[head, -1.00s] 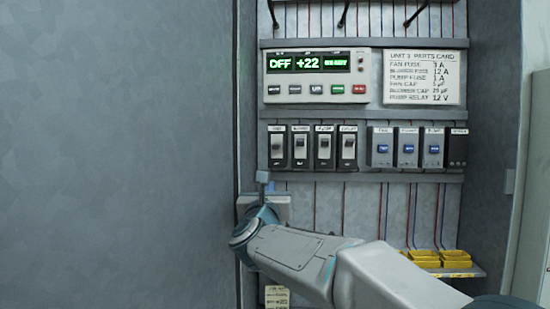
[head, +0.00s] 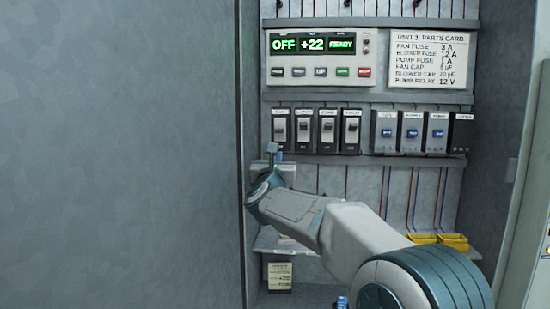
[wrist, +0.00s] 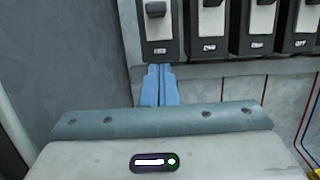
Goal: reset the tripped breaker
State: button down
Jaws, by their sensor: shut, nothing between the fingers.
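A row of black breakers with pale faces and dark toggles sits under the display. They are the leftmost breaker (head: 280,127), the second breaker (head: 304,130), the third breaker (head: 327,130) and the fourth breaker (head: 350,131). The leftmost breaker also shows in the wrist view (wrist: 160,28), its toggle looking slightly lower than its neighbours'. Which one is tripped I cannot tell. My gripper (head: 272,148) is just below the leftmost breaker. In the wrist view its blue fingers (wrist: 160,70) are together and empty, tips close under that breaker's bottom edge; contact is unclear.
The display unit (head: 318,55) reads OFF, +22, READY. A parts card (head: 431,60) hangs to its right. Grey modules with blue parts (head: 412,132) stand right of the breakers. Yellow trays (head: 453,241) sit lower right. A grey wall (head: 120,150) fills the left.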

aim_at(279, 131)
jog(key=r+p, duration=0.1)
jog(key=r, duration=0.1)
jog(key=w+r+p, duration=0.1)
jog(key=r, duration=0.1)
jog(key=shift+w+p, duration=0.15)
jog(key=shift+p, duration=0.2)
jog(key=shift+w+r, duration=0.15)
jog(key=shift+r, duration=0.05)
